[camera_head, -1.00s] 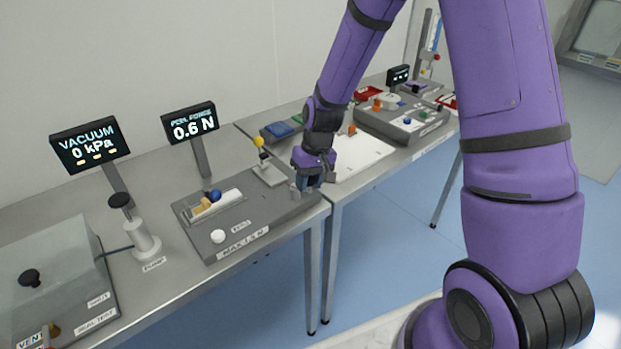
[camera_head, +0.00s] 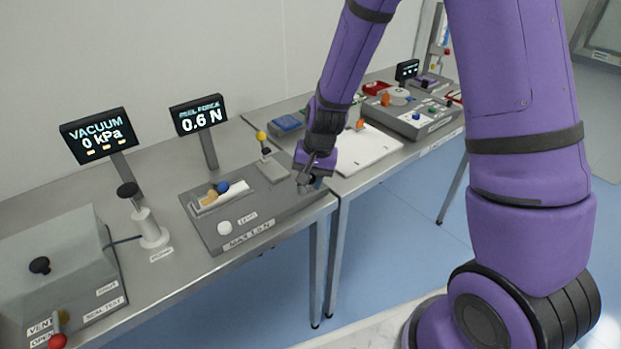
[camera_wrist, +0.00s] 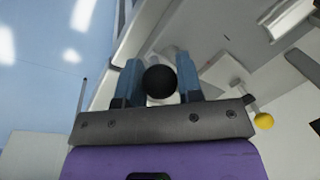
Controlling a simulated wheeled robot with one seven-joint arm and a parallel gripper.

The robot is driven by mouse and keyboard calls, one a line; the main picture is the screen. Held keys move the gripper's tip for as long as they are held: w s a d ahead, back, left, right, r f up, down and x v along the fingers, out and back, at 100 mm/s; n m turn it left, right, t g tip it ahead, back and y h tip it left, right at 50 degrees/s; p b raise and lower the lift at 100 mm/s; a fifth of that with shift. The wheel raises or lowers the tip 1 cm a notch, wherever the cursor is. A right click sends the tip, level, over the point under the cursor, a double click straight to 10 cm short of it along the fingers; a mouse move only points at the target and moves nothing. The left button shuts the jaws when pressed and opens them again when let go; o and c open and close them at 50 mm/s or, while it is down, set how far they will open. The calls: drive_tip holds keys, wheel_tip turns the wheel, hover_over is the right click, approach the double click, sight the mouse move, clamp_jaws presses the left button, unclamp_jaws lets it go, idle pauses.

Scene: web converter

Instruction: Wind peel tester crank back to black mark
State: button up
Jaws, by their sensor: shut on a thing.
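The peel tester (camera_head: 285,206) is a grey plate on the bench, labelled at its front edge. Its peel force display (camera_head: 200,117) reads 0.6 N. A strip holder (camera_head: 207,205) on the plate carries a tan block (camera_head: 212,195) and a blue knob (camera_head: 222,187). My gripper (camera_head: 306,181) is at the plate's right end, tilted. In the wrist view its blue fingers (camera_wrist: 160,82) are shut on a round black knob (camera_wrist: 161,79), seen end on. The crank's arm is hidden by my gripper, and I cannot make out the black mark.
The pump (camera_head: 151,231) and vacuum display (camera_head: 97,136) stand further left. A white sheet (camera_head: 365,152) lies to the right.

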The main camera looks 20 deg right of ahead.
idle(0.3)
drive_tip(key=o, duration=0.9)
drive_tip(key=r, duration=0.3)
drive_tip(key=d+r, duration=0.1)
drive_tip(key=r, duration=0.6)
drive_tip(key=shift+s+d+r, duration=0.3)
drive_tip(key=shift+s+d, duration=0.1)
